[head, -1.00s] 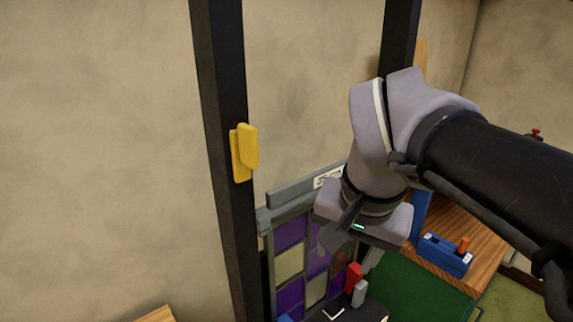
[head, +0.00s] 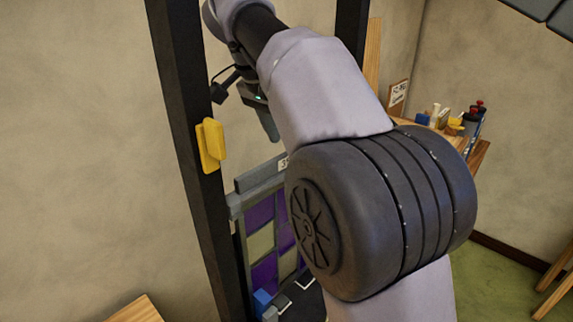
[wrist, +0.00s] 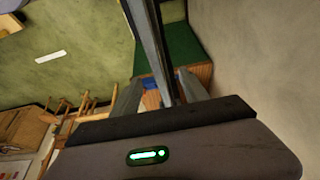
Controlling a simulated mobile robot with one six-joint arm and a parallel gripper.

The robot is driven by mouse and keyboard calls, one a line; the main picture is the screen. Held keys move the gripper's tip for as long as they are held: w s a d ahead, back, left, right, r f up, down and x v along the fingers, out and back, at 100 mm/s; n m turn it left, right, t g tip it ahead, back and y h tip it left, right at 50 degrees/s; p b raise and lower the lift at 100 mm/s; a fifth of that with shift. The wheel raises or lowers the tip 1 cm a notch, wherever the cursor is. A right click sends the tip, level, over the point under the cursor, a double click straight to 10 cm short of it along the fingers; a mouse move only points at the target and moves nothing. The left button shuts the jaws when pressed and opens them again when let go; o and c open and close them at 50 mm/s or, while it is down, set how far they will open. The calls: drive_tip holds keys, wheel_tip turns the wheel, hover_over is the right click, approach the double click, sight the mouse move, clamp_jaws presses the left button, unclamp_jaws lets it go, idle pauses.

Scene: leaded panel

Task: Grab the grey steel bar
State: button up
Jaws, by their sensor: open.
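The grey steel bar (head: 259,177) lies along the top of a leaded panel (head: 262,216) with purple and pale panes. A white label shows at its right end, partly hidden by my arm. My gripper (head: 269,124) is above the bar in the head view, with a finger pointing down. In the wrist view a long grey bar (wrist: 150,42) runs from the top edge down between the two open fingers of my gripper (wrist: 158,97). I cannot tell how far the bar is below the fingertips. No contact is visible.
Dark upright posts stand on both sides of the panel; the left post (head: 183,120) carries a yellow clip (head: 210,146). Blue and grey blocks (head: 262,299) sit low before the panel. A wooden table (head: 470,141) with bottles stands at right.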

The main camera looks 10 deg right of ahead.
drive_tip(key=b+x, duration=0.3)
drive_tip(key=x, duration=0.2)
drive_tip(key=shift+s+a, duration=0.2)
drive_tip(key=shift+r, duration=0.15)
clamp_jaws()
idle(0.8)
